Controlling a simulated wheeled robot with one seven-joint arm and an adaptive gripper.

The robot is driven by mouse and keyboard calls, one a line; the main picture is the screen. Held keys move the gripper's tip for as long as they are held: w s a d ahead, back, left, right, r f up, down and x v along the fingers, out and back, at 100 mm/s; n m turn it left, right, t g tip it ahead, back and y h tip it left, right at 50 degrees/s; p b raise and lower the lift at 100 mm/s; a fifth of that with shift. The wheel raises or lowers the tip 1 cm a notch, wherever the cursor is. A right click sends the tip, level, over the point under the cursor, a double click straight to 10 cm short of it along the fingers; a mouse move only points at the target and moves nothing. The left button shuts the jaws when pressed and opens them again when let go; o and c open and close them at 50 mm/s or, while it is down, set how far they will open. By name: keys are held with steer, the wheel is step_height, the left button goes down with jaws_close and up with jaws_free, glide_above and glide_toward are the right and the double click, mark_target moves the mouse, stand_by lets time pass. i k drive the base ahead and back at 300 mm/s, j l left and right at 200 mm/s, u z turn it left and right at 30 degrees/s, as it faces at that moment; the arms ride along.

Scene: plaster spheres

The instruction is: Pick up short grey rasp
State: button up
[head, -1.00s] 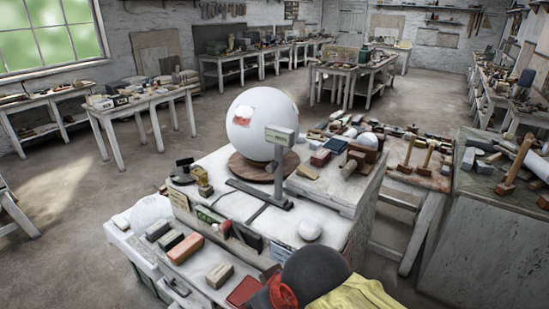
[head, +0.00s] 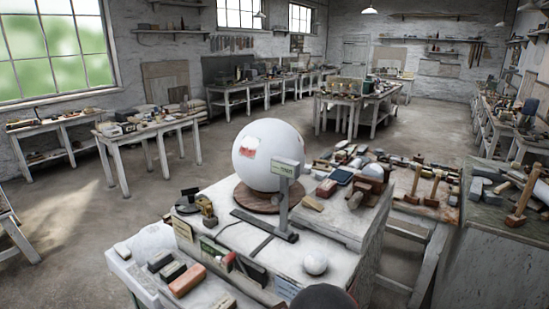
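I cannot make out a short grey rasp for certain; the small tools on the benches are too small to tell apart. Several small blocks and tools lie on the low front shelf of the near white workbench (head: 345,222), among them an orange-red block (head: 187,281) and a dark block (head: 172,271). My gripper is not in view. A dark rounded shape (head: 322,298) shows at the bottom edge, mostly cut off; I cannot tell what it is.
A large white sphere (head: 270,153) stands on a round brown base on the near bench, beside a grey stand (head: 284,205). A small white ball (head: 316,263) lies in front. Mallets (head: 433,188) stand on the right bench. Open floor (head: 85,225) lies to the left.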

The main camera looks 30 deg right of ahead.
mark_target(158, 262)
steer(key=k+j, duration=0.1)
steer(key=j, duration=0.5)
steer(key=i+j, duration=0.15)
steer(key=j, duration=0.25)
steer(key=i+j+z, duration=0.15)
steer(key=j, duration=0.3)
steer(key=i+j, duration=0.1)
steer(key=j, duration=0.3)
steer(key=i+j+z, duration=0.1)
steer(key=i, duration=0.4)
steer(key=i+j+z, duration=0.1)
steer(key=i, duration=0.4)
steer(key=i+l, duration=0.15)
steer(key=i+z, duration=0.05)
steer(key=i, duration=0.05)
